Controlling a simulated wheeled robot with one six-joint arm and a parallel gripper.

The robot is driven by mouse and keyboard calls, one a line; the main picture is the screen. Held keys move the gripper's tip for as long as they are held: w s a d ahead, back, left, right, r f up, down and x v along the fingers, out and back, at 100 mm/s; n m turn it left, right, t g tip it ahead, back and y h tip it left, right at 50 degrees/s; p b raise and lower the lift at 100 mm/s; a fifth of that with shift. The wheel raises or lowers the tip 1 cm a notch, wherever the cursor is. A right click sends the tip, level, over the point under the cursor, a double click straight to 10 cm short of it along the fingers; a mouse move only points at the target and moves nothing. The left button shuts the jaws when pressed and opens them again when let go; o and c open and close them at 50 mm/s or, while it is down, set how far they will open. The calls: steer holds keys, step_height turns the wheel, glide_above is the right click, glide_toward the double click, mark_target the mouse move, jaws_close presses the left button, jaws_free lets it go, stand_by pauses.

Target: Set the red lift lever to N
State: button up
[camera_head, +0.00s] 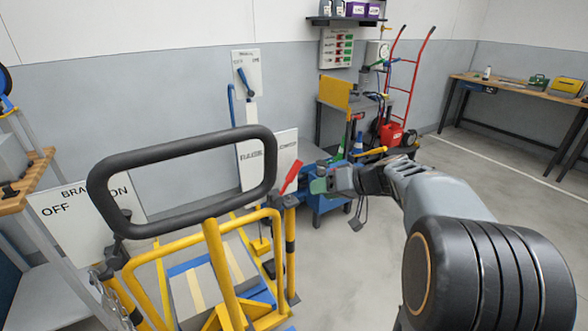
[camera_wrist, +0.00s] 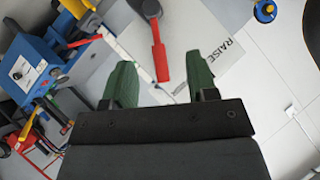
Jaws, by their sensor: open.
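The red lift lever (camera_head: 291,177) stands on a yellow post of the cart, its red handle tilted up to the right in the head view. In the wrist view the red lever (camera_wrist: 160,62) hangs down from a dark pivot (camera_wrist: 147,8). My gripper (camera_head: 318,180) is just right of the lever in the head view. In the wrist view its green fingers (camera_wrist: 160,82) are open, with the lever's end showing between them, touching neither. A white plate marked RAISE (camera_wrist: 222,62) lies behind. I cannot make out an N mark.
A black looped handle (camera_head: 185,165) and yellow frame (camera_head: 215,260) stand left of the lever. A BRAKE sign (camera_head: 75,215) reads OFF and ON. The floor at right is clear up to a workbench (camera_head: 520,88).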

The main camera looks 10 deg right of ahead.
mark_target(294, 170)
steer(key=w+d+r+t+y, duration=0.1)
steer(key=w+d+r+t, duration=0.1)
steer(key=w+d+r, duration=0.15)
steer(key=shift+t, duration=0.3)
steer(key=x, duration=1.3)
steer(key=shift+w+d+f, duration=0.1)
steer(key=shift+w+f, duration=0.15)
steer(key=shift+f, duration=0.15)
jaws_close()
